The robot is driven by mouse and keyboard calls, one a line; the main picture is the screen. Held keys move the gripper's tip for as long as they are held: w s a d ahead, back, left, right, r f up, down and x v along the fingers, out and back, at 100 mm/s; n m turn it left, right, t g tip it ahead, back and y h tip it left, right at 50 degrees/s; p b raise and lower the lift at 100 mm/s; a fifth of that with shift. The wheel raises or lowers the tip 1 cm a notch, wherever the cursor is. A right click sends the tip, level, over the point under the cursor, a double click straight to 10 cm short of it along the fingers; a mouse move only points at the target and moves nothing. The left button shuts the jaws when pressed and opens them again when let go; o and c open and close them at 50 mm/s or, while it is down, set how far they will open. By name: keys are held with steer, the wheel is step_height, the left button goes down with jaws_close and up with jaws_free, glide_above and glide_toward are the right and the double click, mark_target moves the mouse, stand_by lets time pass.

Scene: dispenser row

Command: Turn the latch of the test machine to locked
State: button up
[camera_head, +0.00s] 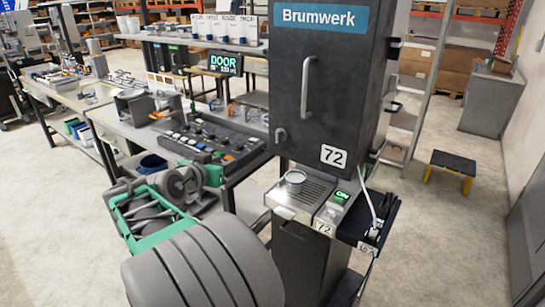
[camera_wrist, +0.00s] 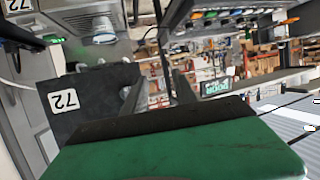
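The test machine (camera_head: 335,75) is a tall dark cabinet marked Brumwerk, with a 72 label on its door. A small grey latch (camera_head: 280,137) sits at the door's left edge, below the long vertical handle (camera_head: 307,85). Its exact setting is too small to tell. The door looks shut or nearly so. My gripper (camera_wrist: 157,97) has its two dark fingers apart and nothing visible between them. In the wrist view they stand beside the dark panel (camera_wrist: 95,78) labelled 72; I cannot make out the latch there. In the head view my green wrist is left of and below the latch, apart from it.
A silver ledge (camera_head: 300,212) below the door holds a round dish (camera_head: 295,177) and a green-lit ON switch (camera_head: 340,197). A button panel (camera_head: 213,138) lies on the workbench to the left. A display (camera_head: 225,63) reads DOOR. Open floor lies right, with a step stool (camera_head: 453,162).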

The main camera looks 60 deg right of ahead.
mark_target(277, 137)
steer(key=s+d+r+m+g+h, duration=0.1)
steer(key=s+d, duration=0.2)
steer(key=d, duration=0.1)
steer(key=s+d+r+m+g+h+p, duration=0.1)
steer(key=s+d+g, duration=0.1)
steer(key=s+d, duration=0.1)
steer(key=s+d+r+m+g+h, duration=0.1)
steer(key=s+d+g, duration=0.1)
steer(key=d, duration=0.4)
steer(key=shift+s+m+h, duration=0.3)
steer(key=shift+s+h, duration=0.1)
steer(key=shift+d+f, duration=0.1)
steer(key=shift+d, duration=0.5)
steer(key=shift+c, duration=0.4)
jaws_close()
